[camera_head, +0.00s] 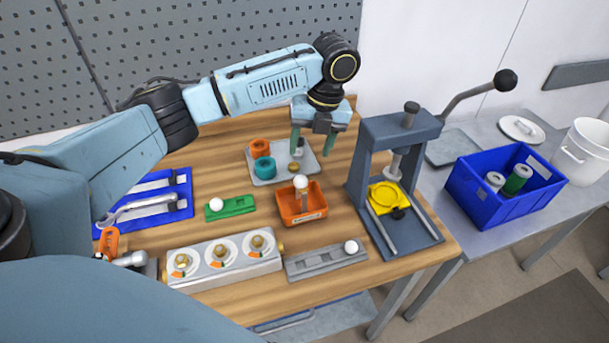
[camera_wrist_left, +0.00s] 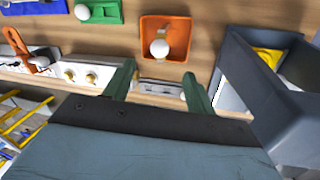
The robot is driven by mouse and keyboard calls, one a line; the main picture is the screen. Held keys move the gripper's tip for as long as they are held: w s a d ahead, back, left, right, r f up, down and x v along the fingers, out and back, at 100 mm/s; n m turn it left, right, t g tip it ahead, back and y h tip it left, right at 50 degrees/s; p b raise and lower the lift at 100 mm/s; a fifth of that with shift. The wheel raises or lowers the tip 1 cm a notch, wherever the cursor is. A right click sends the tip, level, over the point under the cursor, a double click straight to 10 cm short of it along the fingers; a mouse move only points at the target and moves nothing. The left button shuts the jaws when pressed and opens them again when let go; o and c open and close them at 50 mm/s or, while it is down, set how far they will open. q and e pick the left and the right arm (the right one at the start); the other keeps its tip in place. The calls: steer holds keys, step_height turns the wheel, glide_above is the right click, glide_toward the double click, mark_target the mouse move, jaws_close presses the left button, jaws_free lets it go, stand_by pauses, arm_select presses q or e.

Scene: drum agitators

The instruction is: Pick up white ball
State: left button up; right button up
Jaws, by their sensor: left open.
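Several white balls are in view. One white ball (camera_head: 301,182) sits at the orange bin (camera_head: 303,216); it also shows in the left wrist view (camera_wrist_left: 159,48). A second white ball (camera_head: 216,204) rests on the green block (camera_head: 238,206) to the left. A third white ball (camera_head: 351,247) is on the grey slotted bar (camera_head: 318,264) at the front. My left gripper (camera_head: 313,148) is open and empty, pointing down above the grey tray area, behind the orange bin. In the left wrist view its green fingers (camera_wrist_left: 159,88) are spread apart. My right gripper is not in view.
A grey press (camera_head: 395,135) stands right of the bin. A grey tray (camera_head: 270,177) holds orange and teal rings. A dial panel (camera_head: 215,262) and blue tray (camera_head: 168,211) lie left. A blue crate (camera_head: 478,196) is on the right table.

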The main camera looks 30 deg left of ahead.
mark_target(302, 176)
arm_select(q)
steer(key=f, duration=0.4)
steer(key=a+f, duration=0.1)
steer(key=f, duration=0.1)
steer(key=shift+s+f, duration=0.15)
steer(key=shift+s, duration=0.25)
steer(key=shift+s+a+f+p, duration=0.1)
steer(key=shift+a+f+p, duration=0.1)
steer(key=shift+f, duration=0.4)
steer(key=shift+s+a+f+p, duration=0.1)
steer(key=shift+f+p, duration=0.05)
steer(key=shift+f, duration=0.9)
steer(key=c, duration=1.1)
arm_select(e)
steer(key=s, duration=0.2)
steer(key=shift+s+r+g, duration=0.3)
